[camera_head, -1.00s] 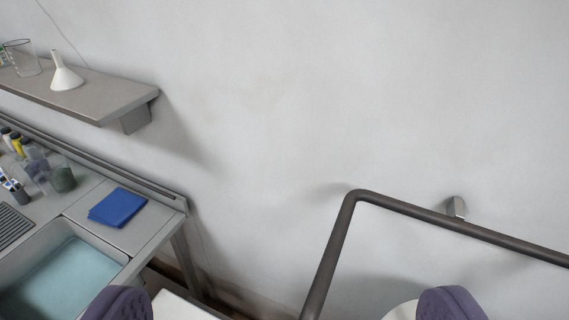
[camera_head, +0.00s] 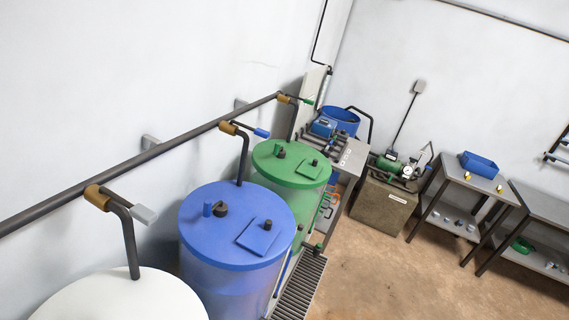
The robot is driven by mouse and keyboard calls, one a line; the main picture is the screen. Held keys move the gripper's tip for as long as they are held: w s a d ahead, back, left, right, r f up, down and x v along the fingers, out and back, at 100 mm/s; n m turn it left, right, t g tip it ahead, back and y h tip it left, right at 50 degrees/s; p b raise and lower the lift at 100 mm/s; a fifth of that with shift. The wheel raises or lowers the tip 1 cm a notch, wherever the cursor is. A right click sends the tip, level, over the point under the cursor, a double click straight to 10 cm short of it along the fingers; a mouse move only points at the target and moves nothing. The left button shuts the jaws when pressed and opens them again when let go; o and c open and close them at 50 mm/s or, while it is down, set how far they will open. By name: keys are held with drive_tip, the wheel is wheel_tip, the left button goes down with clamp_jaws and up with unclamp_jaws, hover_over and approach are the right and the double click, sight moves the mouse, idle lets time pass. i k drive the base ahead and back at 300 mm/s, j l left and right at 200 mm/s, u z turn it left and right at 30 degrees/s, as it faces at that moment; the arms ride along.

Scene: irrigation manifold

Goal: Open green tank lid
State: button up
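The green tank (camera_head: 308,207) stands in a row along the left wall, behind the blue tank. Its round green lid (camera_head: 285,172) lies flat on top. A small square green hatch (camera_head: 309,169) with a dark knob sits on the lid's right side and looks shut. A small green and dark fitting (camera_head: 279,151) stands on the lid's upper left part. My gripper is not visible now, so I cannot see its state or what it holds.
The blue tank (camera_head: 235,291) and the white tank (camera_head: 125,300) stand nearer. A dark pipe (camera_head: 172,146) with valves runs above them along the wall. A floor grate (camera_head: 299,286) lies beside the tanks. Open brown floor (camera_head: 400,280) is to the right, before metal tables (camera_head: 480,184).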

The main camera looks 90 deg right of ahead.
sight(309, 169)
drive_tip(key=z, duration=2.55)
drive_tip(key=i+l, duration=0.5)
drive_tip(key=i, duration=0.15)
drive_tip(key=i+l, duration=0.5)
drive_tip(key=i, duration=0.15)
drive_tip(key=i+l, duration=0.45)
drive_tip(key=i, duration=0.2)
drive_tip(key=i+l, duration=0.5)
drive_tip(key=i+u, duration=0.05)
drive_tip(key=i, duration=0.05)
